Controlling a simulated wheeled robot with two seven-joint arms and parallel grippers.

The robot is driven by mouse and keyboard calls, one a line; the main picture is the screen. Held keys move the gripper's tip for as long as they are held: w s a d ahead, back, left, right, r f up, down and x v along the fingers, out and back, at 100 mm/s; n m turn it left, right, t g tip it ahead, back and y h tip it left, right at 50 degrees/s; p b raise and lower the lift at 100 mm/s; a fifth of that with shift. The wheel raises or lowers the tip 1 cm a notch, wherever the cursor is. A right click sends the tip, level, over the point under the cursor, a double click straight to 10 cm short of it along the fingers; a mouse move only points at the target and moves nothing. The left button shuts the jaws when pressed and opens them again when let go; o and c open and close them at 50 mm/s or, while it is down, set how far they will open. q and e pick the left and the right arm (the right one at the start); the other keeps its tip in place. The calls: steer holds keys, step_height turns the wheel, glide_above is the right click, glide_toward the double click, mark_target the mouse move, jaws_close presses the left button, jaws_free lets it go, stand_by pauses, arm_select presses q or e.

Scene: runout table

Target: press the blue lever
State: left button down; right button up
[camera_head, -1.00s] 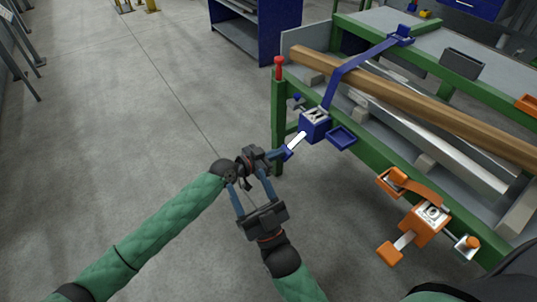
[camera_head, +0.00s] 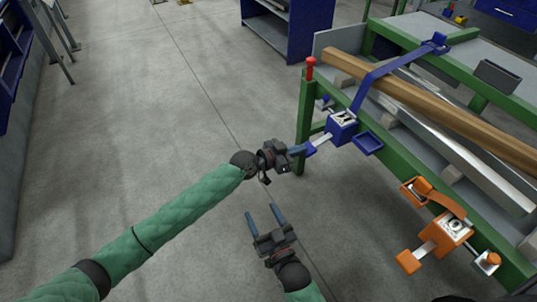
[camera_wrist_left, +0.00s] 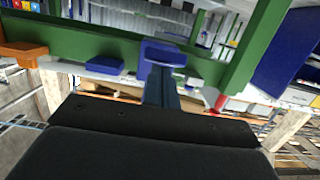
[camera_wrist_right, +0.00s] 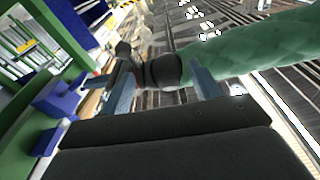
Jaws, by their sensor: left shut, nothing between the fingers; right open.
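The blue lever has a pale arm (camera_head: 321,139) ending in a blue pad (camera_head: 311,150). It sticks out from a blue box (camera_head: 342,127) on the green table frame. My left gripper (camera_head: 301,149) is shut and empty, its fingertips right at the pad. In the left wrist view the closed fingers (camera_wrist_left: 161,92) point at the blue pad (camera_wrist_left: 164,54) and hide its lower part. I cannot tell whether they touch it. My right gripper (camera_head: 261,210) is open and empty, lower in the head view, clear of the table; its fingers also show in the right wrist view (camera_wrist_right: 163,90).
An orange lever unit (camera_head: 447,229) is mounted further along the table. A blue bracket (camera_head: 372,80) crosses over a wooden beam (camera_head: 440,113). Floor (camera_head: 150,120) to the left is clear.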

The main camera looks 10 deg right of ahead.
arm_select(q)
steer(key=r+v, duration=0.1)
steer(key=v, duration=0.9)
steer(key=shift+a, duration=0.2)
arm_select(e)
steer(key=shift+s+a+f+g, duration=0.1)
steer(key=shift+a+f+g, duration=0.05)
steer(key=shift+f, duration=0.25)
steer(key=shift+s+a+f+g, duration=0.1)
steer(key=shift+f+g, duration=0.05)
steer(key=shift+f, duration=0.2)
arm_select(q)
steer(key=shift+s+r, duration=0.1)
arm_select(e)
steer(key=shift+w, duration=0.1)
